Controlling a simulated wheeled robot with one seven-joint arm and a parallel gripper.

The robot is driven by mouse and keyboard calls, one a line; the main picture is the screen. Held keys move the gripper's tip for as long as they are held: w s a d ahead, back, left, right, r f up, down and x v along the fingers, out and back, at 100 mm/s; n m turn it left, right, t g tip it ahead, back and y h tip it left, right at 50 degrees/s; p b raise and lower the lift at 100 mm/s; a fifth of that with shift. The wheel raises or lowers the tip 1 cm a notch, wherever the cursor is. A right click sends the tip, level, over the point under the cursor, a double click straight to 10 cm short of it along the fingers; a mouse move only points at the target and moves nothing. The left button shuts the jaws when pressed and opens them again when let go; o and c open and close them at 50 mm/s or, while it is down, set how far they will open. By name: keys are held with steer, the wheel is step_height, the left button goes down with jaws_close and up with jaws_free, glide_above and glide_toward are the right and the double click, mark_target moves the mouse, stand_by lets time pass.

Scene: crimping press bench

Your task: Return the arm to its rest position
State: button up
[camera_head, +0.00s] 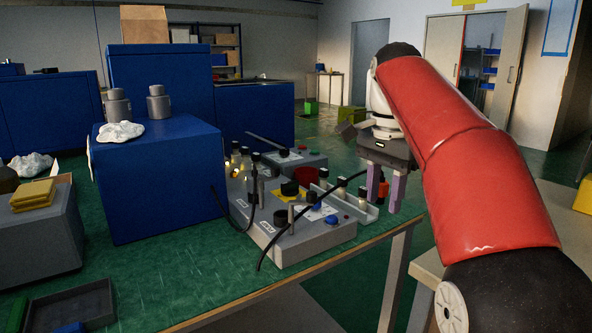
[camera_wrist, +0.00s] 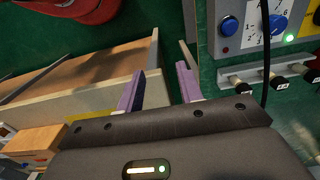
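My gripper (camera_head: 385,195) has two light purple fingers and hangs downward near the right edge of the green-topped bench, just right of the press unit. The red arm comes in from the right of the head view.
The grey press unit (camera_head: 325,232) with knobs and a black cable stands close left of my gripper; its blue button (camera_wrist: 229,25) shows in the wrist view. A rail of dark-capped parts (camera_head: 345,203) lies alongside. A blue cabinet (camera_head: 160,185) stands further left. A second table (camera_head: 430,266) is at right.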

steer(key=s+f+n+t, duration=0.5)
steer(key=s+f+n, duration=0.6)
steer(key=s+f, duration=0.9)
steer(key=shift+s+f+t, duration=0.3)
steer(key=shift+s+f, duration=0.05)
steer(key=shift+s, duration=0.05)
